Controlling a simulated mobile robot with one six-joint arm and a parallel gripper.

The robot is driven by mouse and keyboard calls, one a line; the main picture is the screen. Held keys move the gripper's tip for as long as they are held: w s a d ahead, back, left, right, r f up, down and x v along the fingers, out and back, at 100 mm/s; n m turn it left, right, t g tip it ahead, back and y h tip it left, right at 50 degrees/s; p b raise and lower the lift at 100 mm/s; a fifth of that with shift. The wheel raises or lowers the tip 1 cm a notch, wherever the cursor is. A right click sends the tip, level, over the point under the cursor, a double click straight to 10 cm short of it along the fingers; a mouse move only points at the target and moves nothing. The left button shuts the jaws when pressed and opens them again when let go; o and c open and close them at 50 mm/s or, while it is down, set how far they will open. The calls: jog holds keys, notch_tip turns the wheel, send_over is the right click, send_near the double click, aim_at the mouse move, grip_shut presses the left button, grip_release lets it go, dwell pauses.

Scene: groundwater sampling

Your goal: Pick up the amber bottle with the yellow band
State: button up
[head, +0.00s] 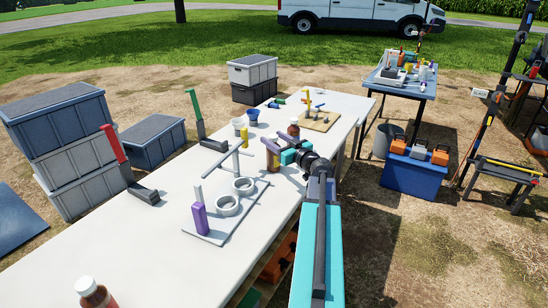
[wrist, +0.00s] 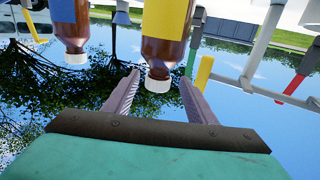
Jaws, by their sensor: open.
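The amber bottle with the yellow band (wrist: 167,22) fills the upper middle of the wrist view, which is upside down, so its white cap points down. Its neck and cap are between the two finger lines of my gripper (wrist: 160,78), with a gap on each side. In the head view my gripper (head: 271,147) is over the white table at an amber bottle (head: 273,164), and its fingers partly hide it. The gripper is open. A second amber bottle with a blue band (wrist: 70,20) is at the left of the wrist view.
Another amber bottle (head: 95,292) stands at front left.

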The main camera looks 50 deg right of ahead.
jog(key=shift+w+d+r+p, duration=0.1)
jog(key=shift+w+d+p, duration=0.1)
jog(key=shift+w, duration=0.4)
jog(key=shift+w+d+f+p, duration=0.1)
jog(key=shift+w+p, duration=0.1)
jog(key=shift+w, duration=0.4)
jog(key=shift+w+d+r+p, duration=0.1)
jog(key=shift+w+d+p, duration=0.1)
jog(key=shift+w, duration=1.1)
grip_shut()
